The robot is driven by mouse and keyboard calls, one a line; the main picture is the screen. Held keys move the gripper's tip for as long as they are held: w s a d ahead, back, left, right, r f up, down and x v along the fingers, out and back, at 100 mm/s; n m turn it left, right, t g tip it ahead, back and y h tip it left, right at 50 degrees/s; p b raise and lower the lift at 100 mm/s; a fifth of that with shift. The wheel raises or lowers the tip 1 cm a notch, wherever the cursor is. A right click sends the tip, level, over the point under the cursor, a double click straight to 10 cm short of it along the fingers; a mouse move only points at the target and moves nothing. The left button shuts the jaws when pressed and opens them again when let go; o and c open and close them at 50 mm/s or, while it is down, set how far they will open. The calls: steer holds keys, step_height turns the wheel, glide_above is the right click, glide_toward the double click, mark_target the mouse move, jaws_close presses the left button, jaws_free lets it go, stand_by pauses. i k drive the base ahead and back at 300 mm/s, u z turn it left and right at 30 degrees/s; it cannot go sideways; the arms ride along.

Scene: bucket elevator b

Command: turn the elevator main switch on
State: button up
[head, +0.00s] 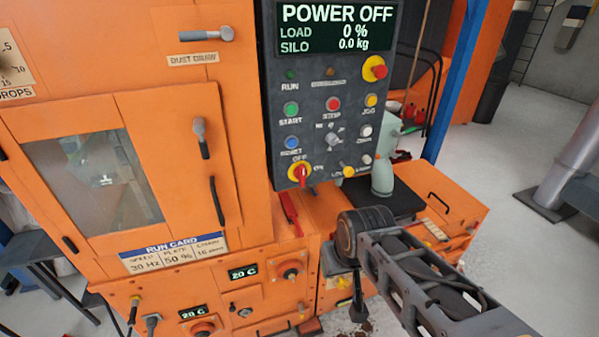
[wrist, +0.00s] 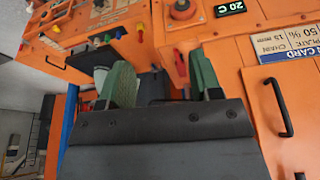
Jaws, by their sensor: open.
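The main switch (head: 300,174), a red rotary handle on a yellow plate, sits at the lower left of the black control panel (head: 327,108), with OFF marked above it. Its handle stands roughly upright. The display (head: 337,27) reads POWER OFF, load 0 %, silo 0.0 kg. In the wrist view my gripper (wrist: 162,82) is open, its two green fingers apart with nothing held between them. In the head view my arm enters from the lower right and ends below and right of the panel; its fingertips cannot be clearly made out there. The switch cannot be identified in the wrist view.
The orange cabinet has a windowed door (head: 95,180) with dark handles. A red lever (head: 291,213) stands below the panel. A pale green object (head: 383,172) stands on a dark surface right of the panel. A blue post (head: 456,85) rises behind it. Open floor lies at right.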

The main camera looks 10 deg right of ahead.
mark_target(301, 172)
steer(key=k, duration=1.3)
steer(key=u, duration=0.65)
steer(key=i, duration=1.35)
steer(key=z, duration=0.65)
